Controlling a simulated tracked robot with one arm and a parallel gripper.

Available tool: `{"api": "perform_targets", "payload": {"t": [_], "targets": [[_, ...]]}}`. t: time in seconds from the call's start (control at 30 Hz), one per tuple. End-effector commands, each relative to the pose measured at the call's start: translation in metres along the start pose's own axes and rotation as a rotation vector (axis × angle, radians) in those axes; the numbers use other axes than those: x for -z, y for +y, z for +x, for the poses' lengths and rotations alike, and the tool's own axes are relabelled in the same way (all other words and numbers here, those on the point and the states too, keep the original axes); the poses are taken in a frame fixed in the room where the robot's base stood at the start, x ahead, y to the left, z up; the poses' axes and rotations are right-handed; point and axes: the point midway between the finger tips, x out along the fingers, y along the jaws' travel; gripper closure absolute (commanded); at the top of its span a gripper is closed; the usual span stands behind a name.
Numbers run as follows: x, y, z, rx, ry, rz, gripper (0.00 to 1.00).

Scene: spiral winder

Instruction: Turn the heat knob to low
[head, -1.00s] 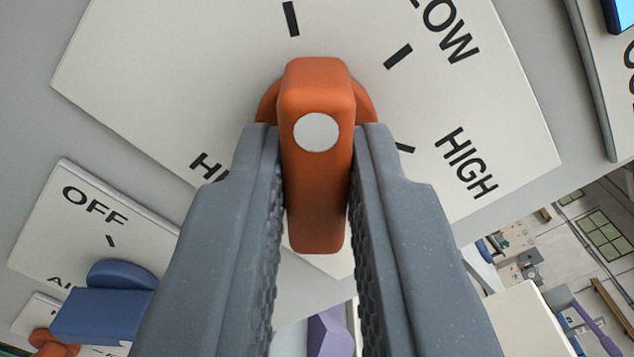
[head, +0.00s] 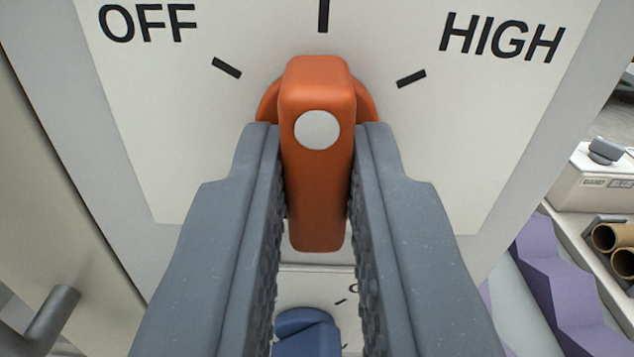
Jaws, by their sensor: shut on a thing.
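The orange heat knob (head: 317,205) stands in the middle of the picture on a white dial plate (head: 190,130). Its white dot (head: 317,129) is near its upper end. The knob's long axis lines up closely with the top tick mark (head: 323,15), between OFF (head: 148,22) on the left and HIGH (head: 503,37) on the right. The label above the top tick is out of the picture. My gripper (head: 317,155) is shut on the knob, with one grey finger on each side.
A blue knob (head: 306,333) sits below, partly hidden by my fingers. A grey handle (head: 42,325) is at lower left. A purple wavy block (head: 568,285) and brown tubes (head: 618,250) on a shelf are at right.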

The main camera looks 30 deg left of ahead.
Motion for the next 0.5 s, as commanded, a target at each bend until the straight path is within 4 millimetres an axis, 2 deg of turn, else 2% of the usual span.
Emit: {"api": "perform_targets", "payload": {"t": [0.5], "targets": [[-0.0015, -0.0002, -0.0002, 0.000, -0.003, 0.058, 1.00]]}}
